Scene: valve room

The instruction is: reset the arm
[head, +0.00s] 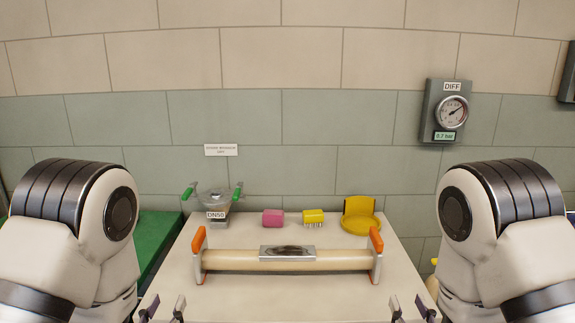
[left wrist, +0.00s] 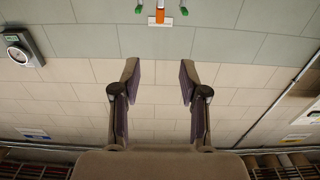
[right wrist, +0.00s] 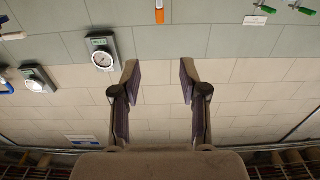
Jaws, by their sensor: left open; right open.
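My left gripper (head: 164,308) is at the bottom edge of the head view, in front of the table's left part. Its fingers stand apart with nothing between them in the left wrist view (left wrist: 160,85). My right gripper (head: 410,308) is at the bottom edge too, by the table's right side. Its fingers are also apart and empty in the right wrist view (right wrist: 160,85). Both arms are bent, with a large joint high on each side of the head view. Much of both grippers is cut off by the head view's lower edge.
A table (head: 300,302) holds a pale roller-like bar (head: 230,261) with orange handles, a DN50 valve (head: 214,202), a pink block (head: 273,218), a yellow pronged block (head: 313,217) and a yellow holder (head: 361,222). A DIFF gauge (head: 452,111) hangs on the wall behind. A green surface (head: 160,236) lies left.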

